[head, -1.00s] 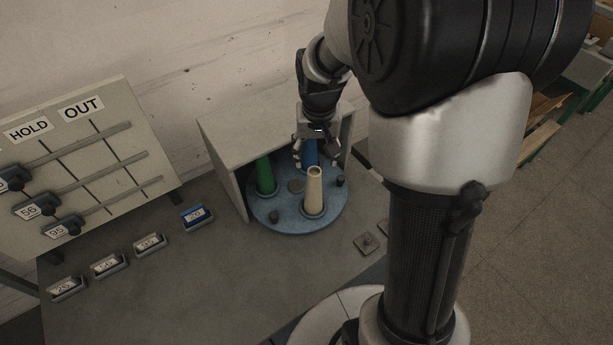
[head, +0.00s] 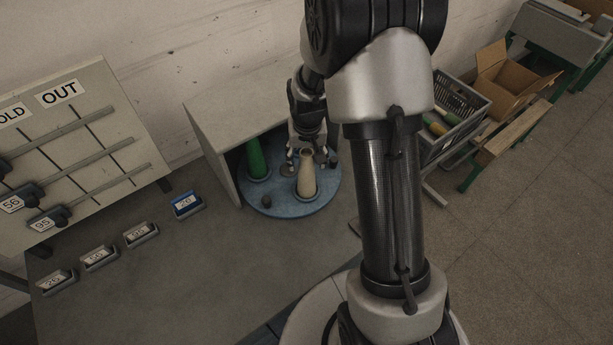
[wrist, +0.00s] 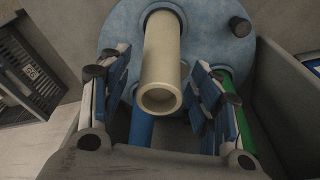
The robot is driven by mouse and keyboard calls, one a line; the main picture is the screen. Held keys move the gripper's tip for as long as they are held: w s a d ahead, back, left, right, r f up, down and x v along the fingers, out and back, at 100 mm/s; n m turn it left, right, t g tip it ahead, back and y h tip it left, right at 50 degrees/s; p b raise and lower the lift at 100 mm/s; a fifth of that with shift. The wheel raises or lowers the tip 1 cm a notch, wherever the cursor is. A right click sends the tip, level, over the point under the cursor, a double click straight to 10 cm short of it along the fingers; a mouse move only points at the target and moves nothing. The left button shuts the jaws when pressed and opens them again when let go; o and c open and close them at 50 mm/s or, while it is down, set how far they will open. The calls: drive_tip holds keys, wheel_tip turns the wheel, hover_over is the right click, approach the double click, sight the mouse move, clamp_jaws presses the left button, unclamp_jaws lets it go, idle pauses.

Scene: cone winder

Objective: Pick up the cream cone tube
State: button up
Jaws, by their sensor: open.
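The cream cone tube (head: 306,178) stands upright on a blue round turntable (head: 282,208) in the head view. In the wrist view the cream tube (wrist: 162,68) rises toward the camera, its open top ring in clear sight. My gripper (head: 308,160) is open at the tube, just behind it in the head view. In the wrist view my gripper (wrist: 157,90) has one finger on each side of the tube, with gaps showing. I see no contact between fingers and tube.
A green tube (head: 256,158) stands left of the cream one, and a blue tube (wrist: 141,127) shows in the wrist view. A grey panel (head: 215,166) walls the turntable's left side. Small dark pegs (wrist: 239,26) stand on the turntable. A crate (head: 452,112) stands to the right.

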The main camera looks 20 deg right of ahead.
drive_tip(key=shift+c, duration=0.4)
drive_tip(key=c, duration=1)
drive_tip(key=shift+o, duration=0.2)
drive_tip(key=shift+r, duration=0.15)
